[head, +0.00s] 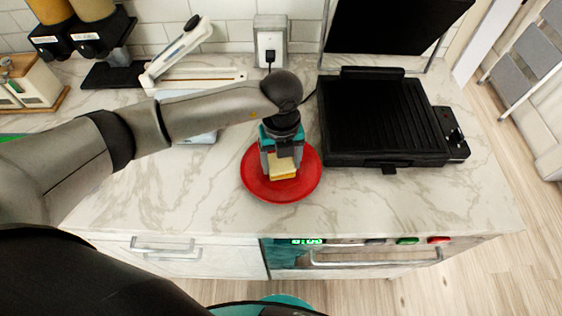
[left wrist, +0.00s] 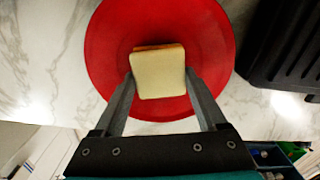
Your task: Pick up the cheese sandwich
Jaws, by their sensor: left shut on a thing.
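The cheese sandwich (head: 283,170) is at the red plate (head: 253,184) on the marble counter. In the left wrist view the sandwich (left wrist: 158,74) shows white bread with a brown crust edge, over the red plate (left wrist: 105,45). My left gripper (head: 281,160) points down over the plate and is shut on the sandwich, one finger at each side. In the left wrist view the gripper (left wrist: 160,88) shows both fingers against the bread's sides. I cannot tell whether the sandwich touches the plate. My right gripper is not in view.
A black open grill (head: 385,120) stands right of the plate. A white slicer-like tool (head: 195,78) and dispensers (head: 85,40) stand at the back left. A wall outlet (head: 270,45) is behind. The counter's front edge is close, with an oven (head: 350,256) below.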

